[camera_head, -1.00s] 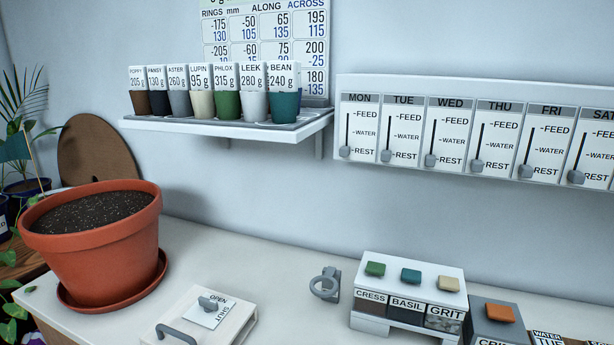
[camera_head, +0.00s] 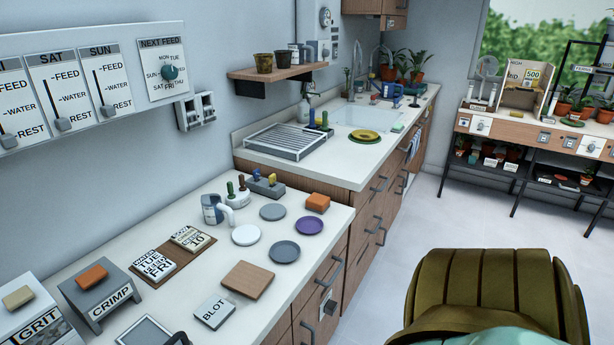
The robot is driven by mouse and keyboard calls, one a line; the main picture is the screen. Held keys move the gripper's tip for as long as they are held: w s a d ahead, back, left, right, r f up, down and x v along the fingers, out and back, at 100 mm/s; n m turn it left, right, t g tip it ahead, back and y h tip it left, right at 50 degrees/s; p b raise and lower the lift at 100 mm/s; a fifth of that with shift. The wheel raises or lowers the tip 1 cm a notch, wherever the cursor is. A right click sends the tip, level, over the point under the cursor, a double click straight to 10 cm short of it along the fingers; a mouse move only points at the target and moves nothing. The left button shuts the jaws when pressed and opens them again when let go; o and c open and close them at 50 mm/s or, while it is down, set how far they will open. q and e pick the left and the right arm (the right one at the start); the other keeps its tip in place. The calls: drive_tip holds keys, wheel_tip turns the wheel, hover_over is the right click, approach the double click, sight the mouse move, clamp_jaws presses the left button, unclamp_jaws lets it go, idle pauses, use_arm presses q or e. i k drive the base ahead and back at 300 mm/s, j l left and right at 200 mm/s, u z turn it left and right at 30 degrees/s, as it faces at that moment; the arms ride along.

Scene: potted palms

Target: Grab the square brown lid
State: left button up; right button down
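A flat, square, light-brown piece (camera_head: 248,280), which looks like the square brown lid, lies on the white counter near its front edge. It lies flat, with the white BLOT block (camera_head: 214,312) close in front of it and a dark grey round disc (camera_head: 285,251) behind it. Nothing covers it. I cannot tell whether anything is underneath it. Neither of my grippers shows in this view.
The CRIMP box (camera_head: 100,296) and a brown board with cards (camera_head: 173,258) stand to the left. Several round discs, a mug (camera_head: 216,209) and an orange block (camera_head: 318,203) sit behind. An olive chair (camera_head: 495,295) stands right, with open floor beyond.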

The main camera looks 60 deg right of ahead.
sight(248, 280)
drive_tip(key=z, duration=1.35)
